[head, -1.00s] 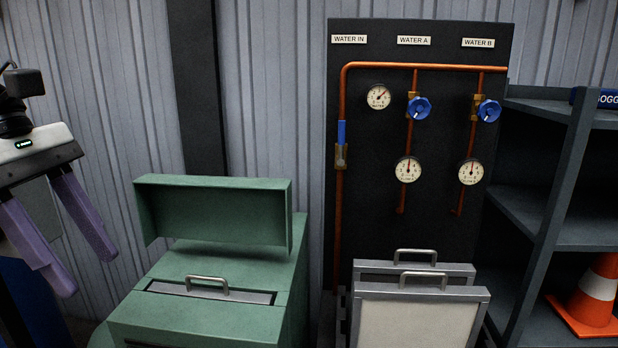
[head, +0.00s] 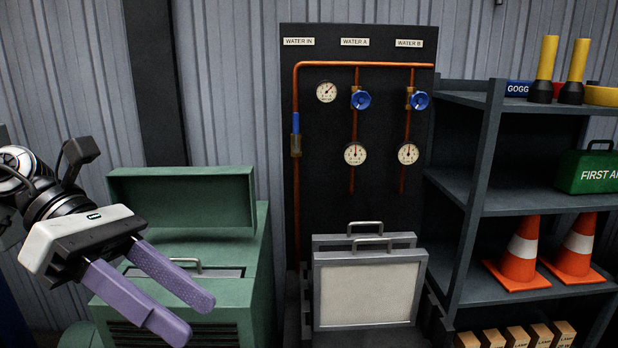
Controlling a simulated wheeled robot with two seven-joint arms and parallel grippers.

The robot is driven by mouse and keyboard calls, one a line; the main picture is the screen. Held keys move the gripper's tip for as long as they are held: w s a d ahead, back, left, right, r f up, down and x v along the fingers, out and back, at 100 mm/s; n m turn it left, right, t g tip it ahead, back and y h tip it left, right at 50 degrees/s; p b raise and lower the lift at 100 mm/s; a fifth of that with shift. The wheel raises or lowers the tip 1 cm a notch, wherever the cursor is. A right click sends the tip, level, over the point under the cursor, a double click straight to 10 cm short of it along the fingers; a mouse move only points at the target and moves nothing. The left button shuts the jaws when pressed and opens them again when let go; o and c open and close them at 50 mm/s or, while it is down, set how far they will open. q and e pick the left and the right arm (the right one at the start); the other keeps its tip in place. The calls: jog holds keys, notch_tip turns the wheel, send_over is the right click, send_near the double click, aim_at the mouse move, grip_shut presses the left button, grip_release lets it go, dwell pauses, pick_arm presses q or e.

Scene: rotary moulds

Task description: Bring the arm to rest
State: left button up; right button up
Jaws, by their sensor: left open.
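My left gripper (head: 180,302) comes in from the left with its two purple fingers apart and nothing between them. It hangs in front of the green machine (head: 185,187), covering part of its top and front in the picture. The green machine has a raised lid and a metal handle on a slot in its top. My right gripper is not in view.
A black panel (head: 340,215) carries copper pipes, gauges and blue valves. Two framed screens (head: 368,295) with handles stand before it. A dark shelf (head: 520,208) at right holds orange cones (head: 521,252), a green first aid box (head: 590,172) and small boxes.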

pick_arm(q)
jog(key=w+d+n+t+h, duration=0.3)
jog(key=w+d+n+h, duration=0.1)
jog(key=d+n+h, duration=0.65)
jog(key=w+a+f+n+t+y, duration=0.25)
jog(key=f+n+t+y, duration=0.25)
jog(key=f+n+t, duration=0.5)
jog(key=w+a+f+n+t+y, duration=0.2)
jog(key=w+f+n+t+y, duration=0.35)
jog(key=n, duration=0.95)
jog(key=s+a+f+n+g+y, duration=0.1)
jog(key=s+a+f+n+y, duration=0.25)
jog(key=f, duration=0.55)
jog(key=s+a+f+n+g+y, duration=0.1)
jog(key=s+f+n+y, duration=0.25)
jog(key=f+n, duration=0.45)
jog(key=s+f+n+g+y, duration=0.1)
jog(key=s+f+g, duration=0.5)
jog(key=s+f, duration=0.9)
jog(key=shift+a+n+y, duration=0.4)
jog(key=shift+n, duration=0.5)
jog(key=shift+w, duration=0.1)
